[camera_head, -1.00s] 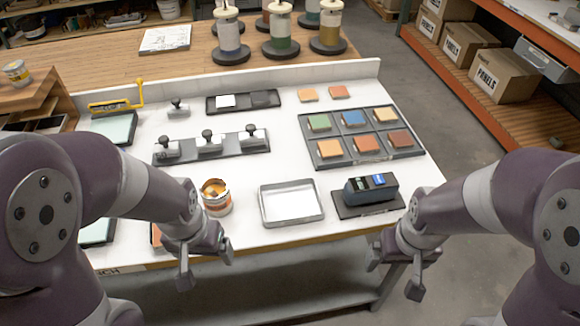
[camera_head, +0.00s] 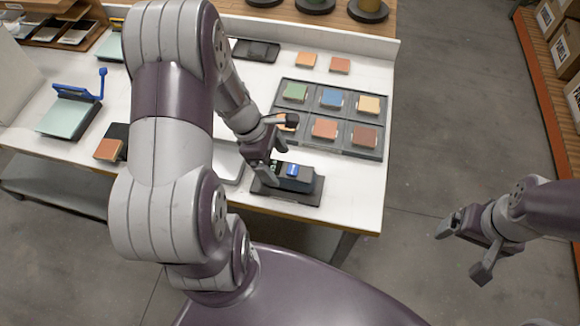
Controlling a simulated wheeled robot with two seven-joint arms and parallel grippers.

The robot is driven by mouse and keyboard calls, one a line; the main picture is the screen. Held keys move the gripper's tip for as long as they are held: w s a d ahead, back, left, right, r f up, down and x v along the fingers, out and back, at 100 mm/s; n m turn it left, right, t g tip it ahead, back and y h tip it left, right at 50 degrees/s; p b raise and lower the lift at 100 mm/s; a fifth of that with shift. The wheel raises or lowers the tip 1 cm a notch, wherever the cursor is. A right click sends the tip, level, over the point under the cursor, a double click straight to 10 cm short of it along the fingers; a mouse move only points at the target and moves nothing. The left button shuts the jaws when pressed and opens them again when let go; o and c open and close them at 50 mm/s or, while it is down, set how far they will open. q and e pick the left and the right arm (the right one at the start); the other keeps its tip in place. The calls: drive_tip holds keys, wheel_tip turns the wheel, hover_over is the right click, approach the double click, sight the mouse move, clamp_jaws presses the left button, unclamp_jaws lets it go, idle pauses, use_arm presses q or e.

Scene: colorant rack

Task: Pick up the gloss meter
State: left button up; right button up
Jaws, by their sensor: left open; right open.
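The gloss meter (camera_head: 297,178) is a dark box with a blue display on top. It sits on a flat black base (camera_head: 305,194) near the front edge of the white table (camera_head: 345,198). My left gripper (camera_head: 277,147) is open just above and behind the meter, with one finger overlapping its left end in the picture. I cannot tell whether it touches. Part of the meter's left side is hidden by that finger. My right gripper (camera_head: 463,250) is open and empty, out over the floor to the right of the table.
A rack of coloured tiles (camera_head: 334,141) lies just behind the meter. A metal tray (camera_head: 231,164) left of the meter is mostly hidden by my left arm. A blue-handled tool (camera_head: 83,94) stands at the left.

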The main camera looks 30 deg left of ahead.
sight(286, 170)
use_arm(q)
drive_tip(key=x, duration=0.4)
drive_tip(key=w+x, duration=0.1)
drive_tip(key=x, duration=0.2)
drive_tip(key=shift+d+r, duration=0.25)
drive_tip(key=shift+d, duration=0.1)
drive_tip(key=shift+s+f, duration=0.1)
drive_tip(key=shift+f, duration=0.1)
drive_tip(key=shift+s, duration=0.15)
drive_tip(key=c, duration=1.4)
use_arm(e)
drive_tip(key=shift+w+d, duration=0.1)
drive_tip(key=shift+w, duration=0.15)
